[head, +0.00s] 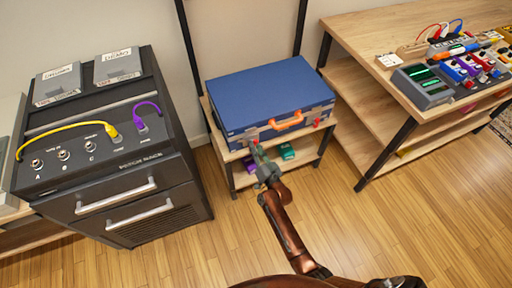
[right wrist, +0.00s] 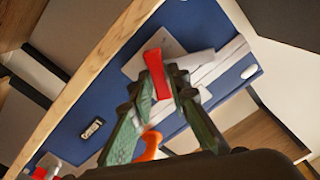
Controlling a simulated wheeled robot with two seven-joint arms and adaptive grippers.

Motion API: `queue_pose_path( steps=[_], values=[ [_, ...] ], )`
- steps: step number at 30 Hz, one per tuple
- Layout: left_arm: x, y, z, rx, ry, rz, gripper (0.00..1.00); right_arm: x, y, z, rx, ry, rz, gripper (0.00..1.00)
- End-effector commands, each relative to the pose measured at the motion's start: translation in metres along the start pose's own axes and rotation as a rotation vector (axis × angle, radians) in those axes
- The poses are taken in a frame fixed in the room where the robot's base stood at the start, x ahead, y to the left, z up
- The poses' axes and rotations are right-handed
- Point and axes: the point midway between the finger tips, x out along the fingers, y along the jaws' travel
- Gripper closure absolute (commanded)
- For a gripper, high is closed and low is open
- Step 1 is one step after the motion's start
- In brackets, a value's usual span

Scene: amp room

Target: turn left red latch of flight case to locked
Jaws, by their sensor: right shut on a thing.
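The blue flight case (head: 268,90) lies closed on a small wooden shelf stand, its front toward me. An orange handle (head: 287,121) is at the middle of its front; it also shows in the right wrist view (right wrist: 152,146). The left red latch (right wrist: 157,73) shows in the right wrist view on a pale plate, between my right fingertips. My right gripper (head: 259,151) is at the left part of the case front, shut on this latch; its fingers also show in the wrist view (right wrist: 160,88). In the head view the gripper mostly hides the latch. My left gripper is not in view.
The other red latch (head: 317,121) is right of the handle. A black rack cabinet (head: 110,150) with cables stands to the left. A wooden table (head: 400,45) with pedals stands to the right. Purple and green items (head: 288,152) lie on the stand's lower shelf. The floor in front is clear.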

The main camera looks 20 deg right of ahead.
Motion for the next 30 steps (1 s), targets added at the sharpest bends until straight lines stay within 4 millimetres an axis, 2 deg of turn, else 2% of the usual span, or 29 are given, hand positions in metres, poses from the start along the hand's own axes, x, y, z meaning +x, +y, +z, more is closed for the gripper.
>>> queue_pose_path(
  steps=[12, 30],
  values=[
    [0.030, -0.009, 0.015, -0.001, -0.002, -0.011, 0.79, 0.000, 0.002, 0.000, 0.396, -0.001, 0.000, 1.00],
    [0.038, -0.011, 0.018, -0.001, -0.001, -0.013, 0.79, 0.000, 0.005, 0.004, 0.910, -0.001, 0.001, 1.00]
  ],
)
